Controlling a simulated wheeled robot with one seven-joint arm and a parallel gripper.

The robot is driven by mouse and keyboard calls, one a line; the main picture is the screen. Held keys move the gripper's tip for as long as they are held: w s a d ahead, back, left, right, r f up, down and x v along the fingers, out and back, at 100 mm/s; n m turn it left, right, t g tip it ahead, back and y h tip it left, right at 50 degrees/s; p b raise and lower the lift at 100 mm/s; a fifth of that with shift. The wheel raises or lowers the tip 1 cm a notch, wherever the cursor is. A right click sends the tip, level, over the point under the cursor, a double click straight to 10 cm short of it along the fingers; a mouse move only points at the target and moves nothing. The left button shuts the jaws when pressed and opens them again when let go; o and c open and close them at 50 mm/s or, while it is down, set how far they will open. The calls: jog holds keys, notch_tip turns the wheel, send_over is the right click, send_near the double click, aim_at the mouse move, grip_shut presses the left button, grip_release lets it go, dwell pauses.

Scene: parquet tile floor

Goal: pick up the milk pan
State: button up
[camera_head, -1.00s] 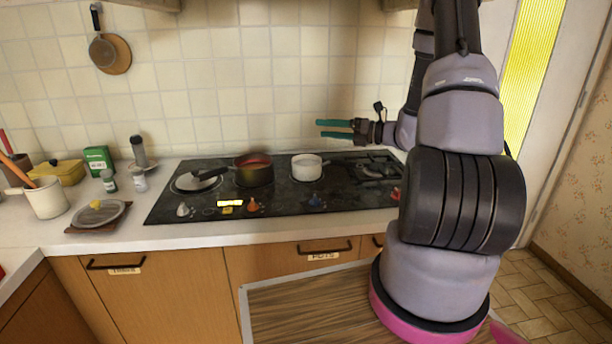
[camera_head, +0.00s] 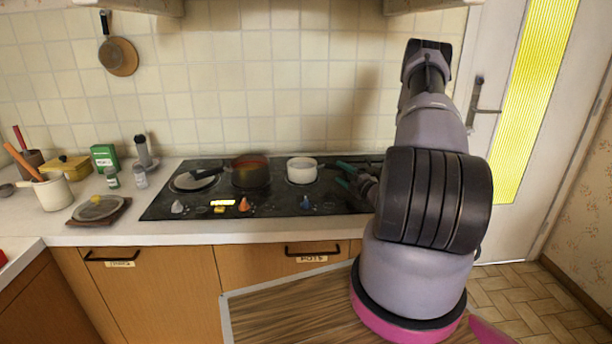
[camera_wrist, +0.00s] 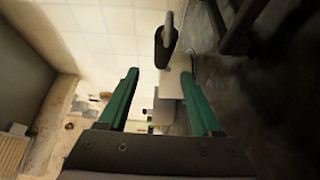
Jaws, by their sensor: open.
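The milk pan appears to be the small white pan (camera_head: 301,170) on the back middle part of the hob. My gripper (camera_head: 343,173) has green fingers and is just right of the pan, low over the hob, pointing left towards it. In the wrist view my gripper (camera_wrist: 159,76) is open with nothing held between its fingers. A white body, probably the milk pan (camera_wrist: 172,84), shows beyond and between the fingertips. A dark handle (camera_wrist: 165,48) with a pale ring shows near it, apart from the fingers.
A dark red-brown pot (camera_head: 250,172) stands left of the white pan on the black hob (camera_head: 275,207). A small pan (camera_head: 194,180) sits further left. The tiled wall is close behind. A green box (camera_head: 104,157) and jars stand left of the hob.

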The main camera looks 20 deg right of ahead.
aim_at(332, 168)
jog(key=x, duration=0.8)
jog(key=shift+f, duration=0.1)
grip_shut()
dwell(1.3)
